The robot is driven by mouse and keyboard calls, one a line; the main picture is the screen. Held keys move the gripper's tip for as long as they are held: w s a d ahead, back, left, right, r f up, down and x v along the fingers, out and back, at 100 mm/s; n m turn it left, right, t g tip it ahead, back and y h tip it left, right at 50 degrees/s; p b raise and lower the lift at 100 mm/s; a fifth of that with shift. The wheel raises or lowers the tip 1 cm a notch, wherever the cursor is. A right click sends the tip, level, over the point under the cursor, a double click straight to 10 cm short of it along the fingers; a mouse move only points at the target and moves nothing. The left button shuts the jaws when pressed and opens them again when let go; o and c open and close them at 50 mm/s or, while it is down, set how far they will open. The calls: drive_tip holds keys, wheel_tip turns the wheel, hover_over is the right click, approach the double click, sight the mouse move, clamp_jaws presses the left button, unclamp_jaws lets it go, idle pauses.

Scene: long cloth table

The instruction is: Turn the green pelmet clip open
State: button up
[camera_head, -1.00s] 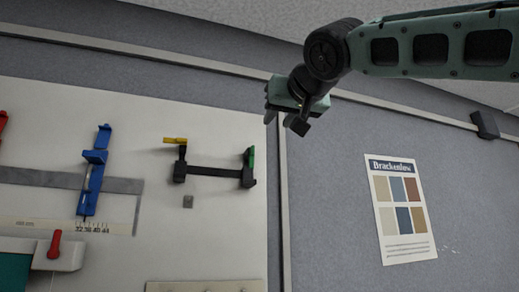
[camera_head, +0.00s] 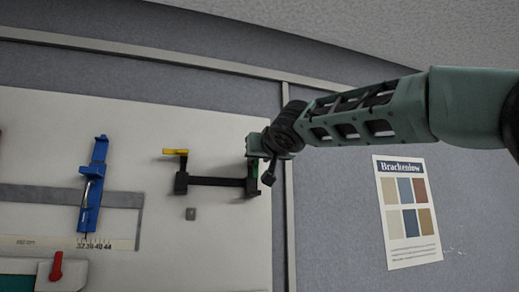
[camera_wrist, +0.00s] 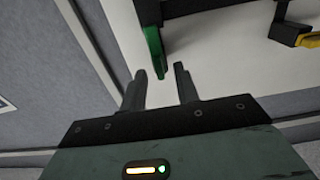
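The green pelmet clip (camera_head: 253,168) stands upright at the right end of a black bracket bar (camera_head: 215,182) on the pale wall board. My gripper (camera_head: 258,146) is beside it at its upper end and partly hides it. In the wrist view the green clip (camera_wrist: 154,44) reaches down toward the gap between the fingertips of my gripper (camera_wrist: 160,72). The fingers are apart and the clip's end is at about their tips. I cannot tell whether either finger touches it. A yellow clip (camera_head: 175,152) lies level at the bar's left end, and also shows in the wrist view (camera_wrist: 308,40).
A blue slider (camera_head: 93,185) on a metal rail and a red lever (camera_head: 56,265) are on the board at left. A grey square (camera_head: 191,214) sits below the bar. A poster (camera_head: 407,212) hangs on the grey wall at right.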

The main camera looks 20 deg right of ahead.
drive_tip(key=shift+w, duration=0.35)
clamp_jaws()
drive_tip(key=shift+d+n, duration=0.1)
drive_tip(key=shift+n, duration=8.9)
